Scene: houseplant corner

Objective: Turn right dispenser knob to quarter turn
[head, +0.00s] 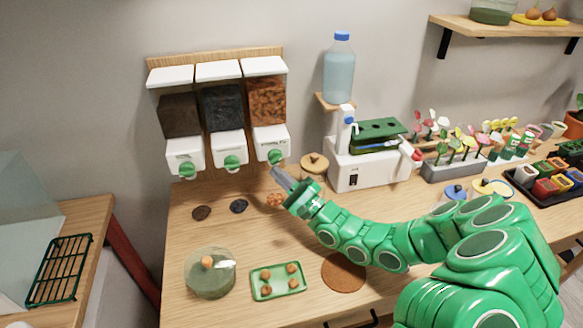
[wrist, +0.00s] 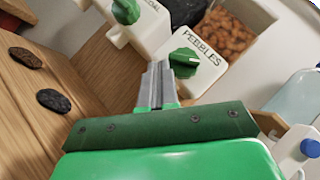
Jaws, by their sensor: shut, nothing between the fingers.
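The right dispenser (head: 267,90) has a clear bin of brown pebbles and a white base. Its green knob (head: 275,156) is on the front of that base. In the wrist view the knob (wrist: 184,62) sits below the label "PEBBLES", with its grip bar tilted slightly from level. My gripper (head: 275,172) is shut and empty, its tips just below the knob. In the wrist view the fingertips (wrist: 158,68) are close beside the knob's left side; I cannot tell whether they touch it.
The middle dispenser's knob (head: 232,162) and left dispenser's knob (head: 187,169) are beside it. A white machine (head: 345,172) and a round wooden lid (head: 314,162) stand to the right. Below lie several small material patches, a glass dome (head: 210,272) and a green tray (head: 264,292).

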